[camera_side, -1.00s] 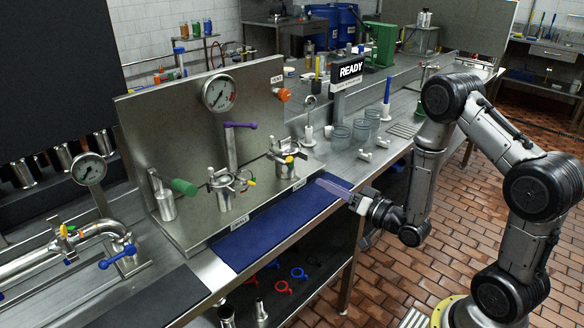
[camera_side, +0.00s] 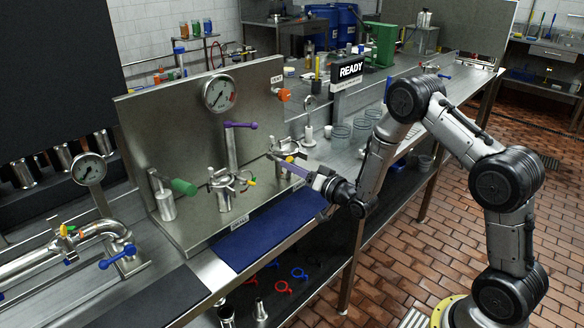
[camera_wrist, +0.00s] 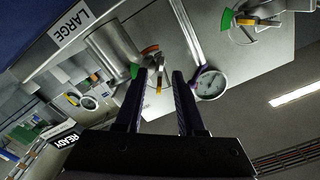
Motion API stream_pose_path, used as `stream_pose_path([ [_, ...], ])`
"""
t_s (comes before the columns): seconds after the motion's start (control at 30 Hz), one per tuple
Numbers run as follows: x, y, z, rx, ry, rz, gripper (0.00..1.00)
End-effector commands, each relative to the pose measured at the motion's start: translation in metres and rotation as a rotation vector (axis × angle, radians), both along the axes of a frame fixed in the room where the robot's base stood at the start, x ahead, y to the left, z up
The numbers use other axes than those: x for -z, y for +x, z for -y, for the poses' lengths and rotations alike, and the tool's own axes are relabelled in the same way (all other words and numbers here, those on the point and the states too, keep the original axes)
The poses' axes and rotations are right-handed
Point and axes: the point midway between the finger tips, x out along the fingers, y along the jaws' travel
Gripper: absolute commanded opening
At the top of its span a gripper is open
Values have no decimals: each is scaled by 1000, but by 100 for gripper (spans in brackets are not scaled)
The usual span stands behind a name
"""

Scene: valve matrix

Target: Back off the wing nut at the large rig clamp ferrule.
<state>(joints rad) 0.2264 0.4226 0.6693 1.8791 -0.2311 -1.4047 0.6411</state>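The large rig clamp ferrule is the right metal clamp (camera_side: 284,146) on the steel rig, partly hidden by my gripper in the side view. In the wrist view its metal body (camera_wrist: 112,48) stands beside the label "LARGE". In the side view my gripper (camera_side: 276,160) reaches in from the right at the clamp. Contact with the wing nut cannot be told.
A second clamp (camera_side: 226,186) with a yellow and green fitting stands to the left on the rig. A purple-handled lever (camera_side: 240,125) and a gauge (camera_side: 219,94) rise behind. A blue mat (camera_side: 265,235) lies clear in front. Glass beakers (camera_side: 362,126) stand to the right.

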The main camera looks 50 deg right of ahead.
Motion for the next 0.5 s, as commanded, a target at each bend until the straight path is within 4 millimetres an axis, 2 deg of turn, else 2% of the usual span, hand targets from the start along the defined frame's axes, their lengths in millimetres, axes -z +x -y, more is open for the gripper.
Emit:
stream_pose_path([
  [0.37, 0, 5, 0, -1, 0, -1, 38],
  [0.5, 0, 5, 0, 0, 0, 0, 13],
])
